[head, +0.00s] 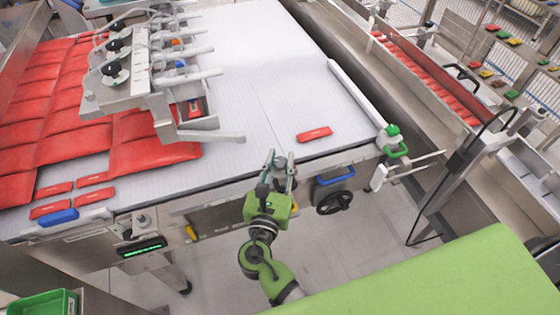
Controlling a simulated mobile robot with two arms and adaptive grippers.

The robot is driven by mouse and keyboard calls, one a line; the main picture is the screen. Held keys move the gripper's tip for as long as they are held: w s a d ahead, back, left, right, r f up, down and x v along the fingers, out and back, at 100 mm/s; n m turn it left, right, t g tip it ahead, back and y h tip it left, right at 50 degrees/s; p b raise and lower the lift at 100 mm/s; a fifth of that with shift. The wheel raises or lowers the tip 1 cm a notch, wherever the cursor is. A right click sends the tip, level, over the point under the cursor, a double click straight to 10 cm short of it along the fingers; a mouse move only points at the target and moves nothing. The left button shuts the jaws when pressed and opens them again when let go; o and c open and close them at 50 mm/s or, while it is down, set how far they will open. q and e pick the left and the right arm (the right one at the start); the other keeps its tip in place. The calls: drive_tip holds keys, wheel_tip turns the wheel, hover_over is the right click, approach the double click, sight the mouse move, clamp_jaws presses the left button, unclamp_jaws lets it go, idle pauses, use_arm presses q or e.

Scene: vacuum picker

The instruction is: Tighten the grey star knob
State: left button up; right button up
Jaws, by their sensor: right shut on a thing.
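My right gripper (279,162) reaches up from the bottom of the head view to the front edge of the white conveyor. Its fingers are shut on a small grey thing at that edge, which looks to be the grey star knob. The fingers cover most of it, so its shape and how tight it sits cannot be told. My left gripper is not in view.
A black handwheel (334,203) and a blue handle (335,176) sit right of the gripper. A red packet (314,134) lies on the conveyor (255,70). The vacuum picker head (125,75) and red packs (75,132) are left. A green surface (430,285) fills the lower right.

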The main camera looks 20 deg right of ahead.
drive_tip(key=shift+r, duration=0.1)
drive_tip(key=o, duration=1.1)
drive_tip(key=shift+w, duration=0.15)
drive_tip(key=v, duration=1.2)
